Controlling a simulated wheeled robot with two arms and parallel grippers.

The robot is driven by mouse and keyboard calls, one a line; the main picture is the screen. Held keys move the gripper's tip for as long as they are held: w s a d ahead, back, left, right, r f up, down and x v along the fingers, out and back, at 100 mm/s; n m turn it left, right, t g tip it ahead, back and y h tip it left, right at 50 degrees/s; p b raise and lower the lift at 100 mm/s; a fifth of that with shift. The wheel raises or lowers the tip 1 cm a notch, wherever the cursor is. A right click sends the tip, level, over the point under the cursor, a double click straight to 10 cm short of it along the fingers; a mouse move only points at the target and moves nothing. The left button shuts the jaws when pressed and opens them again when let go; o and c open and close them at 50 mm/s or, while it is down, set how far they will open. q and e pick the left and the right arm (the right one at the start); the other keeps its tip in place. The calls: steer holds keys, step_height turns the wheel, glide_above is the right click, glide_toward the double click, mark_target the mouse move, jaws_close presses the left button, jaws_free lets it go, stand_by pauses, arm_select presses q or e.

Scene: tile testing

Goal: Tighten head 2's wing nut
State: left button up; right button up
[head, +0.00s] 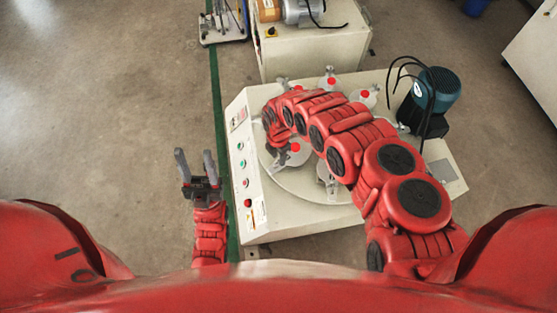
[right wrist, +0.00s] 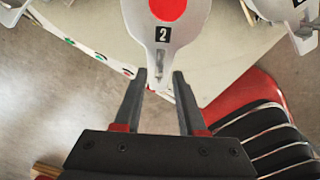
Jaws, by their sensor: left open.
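Head 2 (right wrist: 145,18) is a grey metal plate with a red dot and a black "2" label in the right wrist view. Its narrow end points down between the fingertips of my right gripper (right wrist: 160,76). The fingers stand apart on either side of that end, with a gap showing. I cannot clearly make out the wing nut. In the head view my right arm hides most of its gripper, beside a red-dotted head (head: 295,147) whose number I cannot read. My left gripper (head: 194,153) is open and empty, over the floor left of the machine.
The white machine (head: 270,232) carries a round turntable (head: 312,184) with several red-dotted heads. Its button panel (head: 243,165) is on the left. A teal motor (head: 440,90) with black cables stands at the right. Another cabinet (head: 310,65) is behind. Floor on the left is clear.

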steer(key=shift+f, duration=1)
jaws_close()
